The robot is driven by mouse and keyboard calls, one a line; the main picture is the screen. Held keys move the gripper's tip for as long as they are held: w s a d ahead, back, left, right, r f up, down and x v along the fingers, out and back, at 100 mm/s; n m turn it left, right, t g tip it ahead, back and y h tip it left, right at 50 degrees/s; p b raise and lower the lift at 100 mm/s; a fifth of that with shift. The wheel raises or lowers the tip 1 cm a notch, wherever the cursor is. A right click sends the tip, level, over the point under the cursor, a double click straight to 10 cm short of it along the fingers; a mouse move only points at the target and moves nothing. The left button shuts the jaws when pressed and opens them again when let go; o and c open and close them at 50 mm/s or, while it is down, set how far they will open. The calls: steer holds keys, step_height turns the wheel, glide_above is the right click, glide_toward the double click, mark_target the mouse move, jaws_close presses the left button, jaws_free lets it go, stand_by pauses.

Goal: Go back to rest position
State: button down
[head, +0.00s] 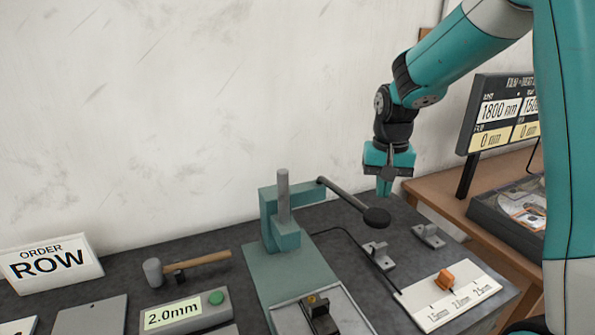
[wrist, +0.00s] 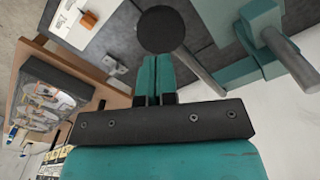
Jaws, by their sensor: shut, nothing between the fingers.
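My gripper (head: 384,186) hangs fingers down in the head view, above the back right part of the dark bench. Its two teal fingers (wrist: 153,75) are together in the wrist view, with nothing between them. The black knob (head: 377,218) of the press lever is just below and in front of the fingers in the head view. In the wrist view the knob (wrist: 164,30) appears right beyond the fingertips; I cannot tell whether they touch.
The green press (head: 283,270) stands mid-bench with its lever reaching right. A white scale plate (head: 450,297) carries an orange block (head: 444,280). Grey brackets (head: 428,236) stand behind it. A hammer (head: 188,266), a 2.0mm box (head: 180,311) and an ORDER ROW sign (head: 50,267) are left. A display board (head: 503,112) stands right.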

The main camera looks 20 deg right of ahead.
steer(key=s+a+f+n+y+b, duration=0.2)
steer(key=s+a+n+b, duration=0.7)
steer(key=s+a, duration=1.3)
steer(key=n+y, duration=0.2)
steer(key=n, duration=0.1)
steer(key=shift+s+a+f+n, duration=0.2)
steer(key=shift+a+n, duration=0.1)
steer(key=shift+n, duration=0.1)
